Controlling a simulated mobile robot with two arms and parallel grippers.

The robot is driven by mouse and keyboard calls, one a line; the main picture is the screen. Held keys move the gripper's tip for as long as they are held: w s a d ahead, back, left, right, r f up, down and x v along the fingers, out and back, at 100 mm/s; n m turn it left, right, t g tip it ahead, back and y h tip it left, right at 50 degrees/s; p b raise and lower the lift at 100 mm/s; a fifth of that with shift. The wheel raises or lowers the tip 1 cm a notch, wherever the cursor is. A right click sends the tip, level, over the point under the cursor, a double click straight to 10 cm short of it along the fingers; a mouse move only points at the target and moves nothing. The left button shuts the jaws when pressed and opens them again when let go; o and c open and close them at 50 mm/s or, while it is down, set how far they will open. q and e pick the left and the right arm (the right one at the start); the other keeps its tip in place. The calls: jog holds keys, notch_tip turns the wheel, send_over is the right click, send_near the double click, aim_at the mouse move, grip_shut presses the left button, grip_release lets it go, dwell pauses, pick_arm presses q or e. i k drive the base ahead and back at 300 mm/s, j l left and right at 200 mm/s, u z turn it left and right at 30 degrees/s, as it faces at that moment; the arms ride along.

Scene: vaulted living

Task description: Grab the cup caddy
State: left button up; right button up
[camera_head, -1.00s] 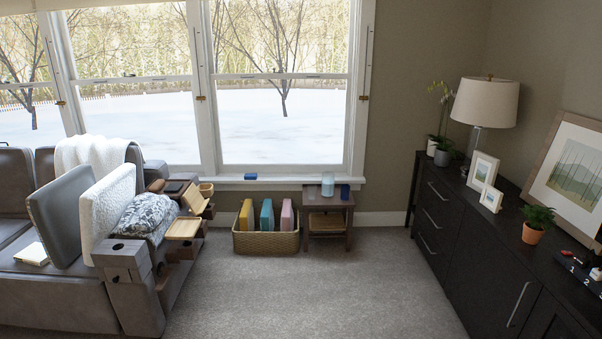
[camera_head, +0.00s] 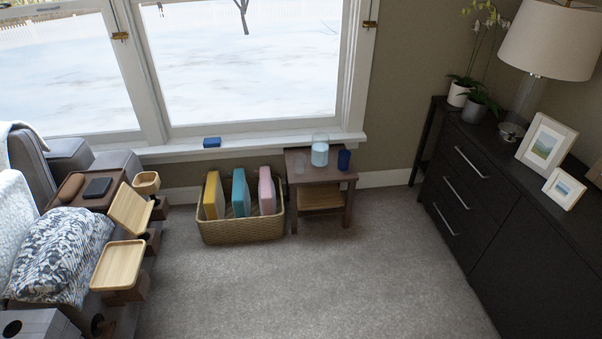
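Several wooden armrest pieces sit along the sofa arm at the left. A small light-wood holder (camera_head: 146,183) with a raised rim is at the far end; it looks like a cup caddy, but I cannot tell for certain. Nearer are a tilted light-wood stand (camera_head: 130,208) and a flat light-wood tray (camera_head: 118,265). A brown tray (camera_head: 104,199) beside them holds a dark flat item (camera_head: 97,187) and a brown rounded item (camera_head: 71,187). A grey block with a round hole (camera_head: 35,326) shows at the bottom left. Neither of my grippers is in view.
A wicker basket (camera_head: 242,231) with upright coloured items stands beneath the window. A small wooden side table (camera_head: 318,172) holds a glass vessel (camera_head: 320,152) and a blue cup (camera_head: 344,159). A dark cabinet (camera_head: 500,215) lines the right. The carpet (camera_head: 300,285) between is clear.

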aim_at(145, 182)
jog(key=i+j+z, duration=0.1)
jog(key=i+j, duration=0.2)
jog(key=u, duration=1.3)
